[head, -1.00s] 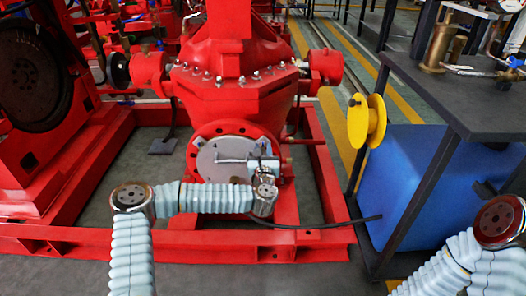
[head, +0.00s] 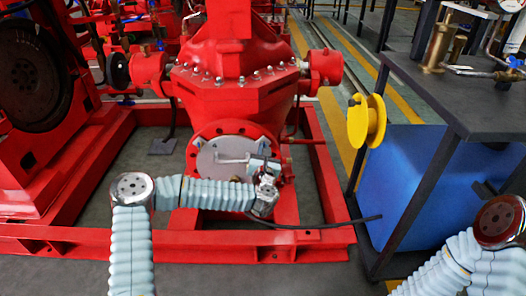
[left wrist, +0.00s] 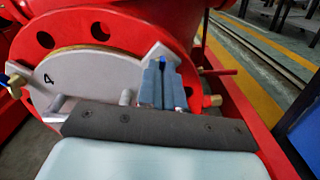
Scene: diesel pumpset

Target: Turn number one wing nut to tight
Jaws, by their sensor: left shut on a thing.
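The round grey cover plate (head: 212,158) sits on the red pump flange, with a handle across its face. It fills the upper left of the left wrist view (left wrist: 100,80), where a "4" shows near its left edge. My left gripper (head: 262,166) is at the plate's right edge; in the left wrist view its two blue-grey fingers (left wrist: 163,85) are closed together at a pale lug. The fingers hide most of what they hold, likely a wing nut; its number does not show. A brass stud end (left wrist: 212,101) shows just right of the fingers. My right gripper is out of view.
The red base frame (head: 180,242) runs below and around the pump. A thin red rod (head: 305,141) sticks out right of the flange. A black cable (head: 320,225) lies below. A yellow reel (head: 366,121), dark table (head: 455,95) and blue tank (head: 405,190) stand to the right.

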